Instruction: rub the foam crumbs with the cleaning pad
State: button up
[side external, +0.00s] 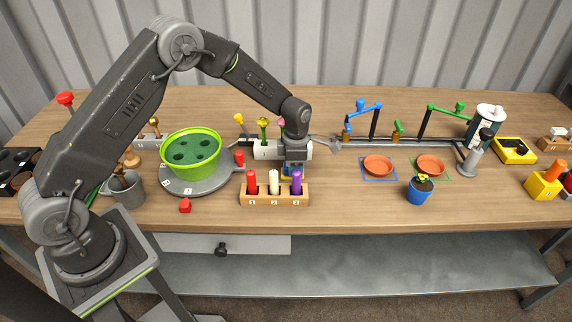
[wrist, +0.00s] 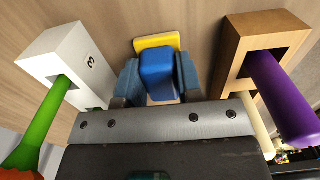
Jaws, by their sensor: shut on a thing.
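The cleaning pad (wrist: 157,72) has a blue grip block and a yellow base, and shows in the middle of the wrist view. My gripper (wrist: 158,84) is shut on the blue block, with one finger on each side. In the side external view my gripper (side external: 291,169) is low over the table, behind the numbered wooden block; the pad there is mostly hidden, with only a little blue and yellow showing. I cannot make out foam crumbs in either view. I cannot tell whether the yellow base touches the tabletop.
A white block (wrist: 62,60) with tulips stands on the other side. A green tub (side external: 191,153) sits on a grey turntable to the left. Bare wood lies right of the wooden block.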

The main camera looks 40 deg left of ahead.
aim_at(309, 175)
jog(key=shift+w+d, duration=1.35)
jog(key=shift+d, duration=0.05)
jog(key=shift+s+a, duration=3.5)
jog(key=shift+a, duration=0.05)
jog(key=shift+r, duration=0.15)
notch_tip(309, 175, up, 8)
